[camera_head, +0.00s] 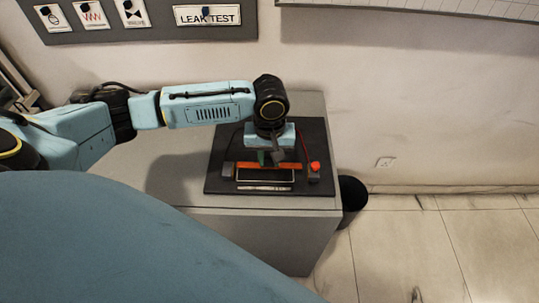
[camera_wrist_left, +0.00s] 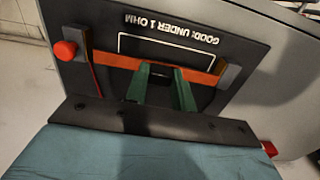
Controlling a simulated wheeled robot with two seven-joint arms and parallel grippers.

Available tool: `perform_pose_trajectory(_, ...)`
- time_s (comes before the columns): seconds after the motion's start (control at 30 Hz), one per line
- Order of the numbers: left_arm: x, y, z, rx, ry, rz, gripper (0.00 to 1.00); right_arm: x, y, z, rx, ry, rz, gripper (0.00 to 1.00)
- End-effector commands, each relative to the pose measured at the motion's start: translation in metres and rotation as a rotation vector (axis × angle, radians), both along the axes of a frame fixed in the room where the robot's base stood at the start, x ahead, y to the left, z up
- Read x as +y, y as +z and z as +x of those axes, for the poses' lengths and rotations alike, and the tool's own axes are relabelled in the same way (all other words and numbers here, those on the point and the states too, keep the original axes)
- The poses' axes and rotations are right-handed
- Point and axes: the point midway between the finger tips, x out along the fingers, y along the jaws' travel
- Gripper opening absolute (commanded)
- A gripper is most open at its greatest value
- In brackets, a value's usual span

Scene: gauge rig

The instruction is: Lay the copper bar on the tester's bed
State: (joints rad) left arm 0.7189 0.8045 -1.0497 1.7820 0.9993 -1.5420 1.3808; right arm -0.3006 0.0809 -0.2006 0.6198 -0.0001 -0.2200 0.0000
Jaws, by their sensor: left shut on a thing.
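The orange copper bar (camera_head: 243,165) lies across the tester (camera_head: 216,183), a dark board with two grey posts. In the left wrist view the bar (camera_wrist_left: 112,60) spans between the left post (camera_wrist_left: 81,50) and the right post (camera_wrist_left: 229,75). Its ends look level with the posts; I cannot tell whether it rests on them. My left gripper (camera_head: 268,159) points down over the tester, shut on the middle of the bar. Its green fingers (camera_wrist_left: 164,78) show in the left wrist view and hide part of the bar. My right gripper is not in view.
The tester lies on a grey cabinet (camera_head: 270,225). A red knob (camera_wrist_left: 64,50) is beside one post, with a red wire near it. A white-outlined panel reads "GOOD: UNDER 1 OHM" (camera_wrist_left: 168,41). The cabinet top left of the board is clear. A wall (camera_head: 420,110) stands behind.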

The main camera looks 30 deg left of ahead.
Motion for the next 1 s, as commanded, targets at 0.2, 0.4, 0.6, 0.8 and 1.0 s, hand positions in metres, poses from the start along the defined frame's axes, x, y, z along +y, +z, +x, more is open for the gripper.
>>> perform_pose_trajectory(0.2, 0.000, -0.007, 0.000, -0.001, 0.001, -0.001, 0.00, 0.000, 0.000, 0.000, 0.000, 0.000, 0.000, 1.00)
perform_pose_trajectory(0.4, 0.000, -0.013, 0.000, -0.001, 0.001, 0.000, 0.00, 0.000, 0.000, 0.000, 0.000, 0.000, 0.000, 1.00)
perform_pose_trajectory(0.6, 0.000, -0.019, 0.000, 0.000, 0.001, 0.000, 0.00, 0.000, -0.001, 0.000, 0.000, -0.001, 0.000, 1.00)
perform_pose_trajectory(0.8, 0.000, -0.025, 0.000, -0.001, 0.001, -0.001, 0.00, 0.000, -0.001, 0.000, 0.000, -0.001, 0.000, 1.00)
perform_pose_trajectory(1.0, 0.000, -0.031, 0.001, -0.002, 0.000, -0.001, 0.00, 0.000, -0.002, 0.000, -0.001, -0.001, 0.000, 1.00)
